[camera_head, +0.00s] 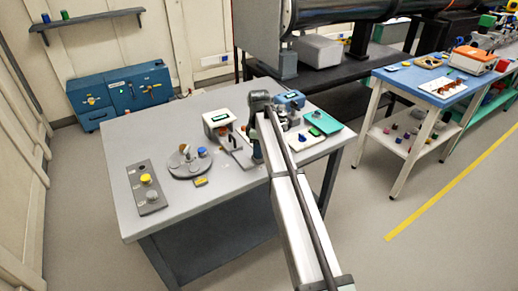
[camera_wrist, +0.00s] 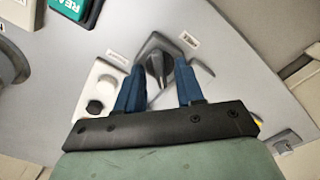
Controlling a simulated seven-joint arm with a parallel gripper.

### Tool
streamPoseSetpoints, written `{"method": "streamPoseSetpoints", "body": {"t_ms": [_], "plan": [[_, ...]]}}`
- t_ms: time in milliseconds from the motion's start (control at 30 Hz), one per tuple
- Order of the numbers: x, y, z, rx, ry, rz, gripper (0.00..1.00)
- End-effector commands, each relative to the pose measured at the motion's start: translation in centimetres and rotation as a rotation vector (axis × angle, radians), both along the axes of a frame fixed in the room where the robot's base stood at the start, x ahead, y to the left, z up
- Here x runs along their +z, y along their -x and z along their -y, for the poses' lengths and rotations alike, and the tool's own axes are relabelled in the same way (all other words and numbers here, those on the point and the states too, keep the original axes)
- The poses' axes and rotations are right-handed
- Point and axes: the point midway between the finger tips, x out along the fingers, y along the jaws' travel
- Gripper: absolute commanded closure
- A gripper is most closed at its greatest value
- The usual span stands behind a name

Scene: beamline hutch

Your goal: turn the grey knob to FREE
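The grey knob (camera_wrist: 154,62) shows in the wrist view, a dark grey raised grip on a grey base. Two small pale labels sit near it, one at its upper right (camera_wrist: 190,40) and one at its left (camera_wrist: 118,60); their text is too small to read. My gripper (camera_wrist: 159,68) is open, its two blue fingers on either side of the knob with gaps visible. I cannot tell how deep the fingertips reach. In the head view my gripper (camera_head: 256,158) is low over the grey table (camera_head: 120,140); the knob is not clearly visible there.
A white block with a black knob (camera_wrist: 95,107) lies just left of the fingers. The head view shows a round grey plate (camera_head: 183,171), a white display box (camera_head: 218,122), a green-topped device (camera_head: 323,122) and a panel with a yellow knob (camera_head: 145,178).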

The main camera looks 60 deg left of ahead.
Motion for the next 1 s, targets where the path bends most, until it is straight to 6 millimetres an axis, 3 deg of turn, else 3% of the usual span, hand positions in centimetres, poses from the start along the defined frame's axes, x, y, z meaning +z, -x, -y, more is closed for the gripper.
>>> {"method": "streamPoseSetpoints", "body": {"t_ms": [167, 700, 1000], "plan": [[1.6, 0.0, 0.0, 0.000, -0.001, 0.001, 0.63], [11.4, 0.0, -0.1, 0.000, -0.001, 0.000, 0.63], [13.6, 0.0, 0.0, 0.000, 0.000, 0.000, 0.63]]}}
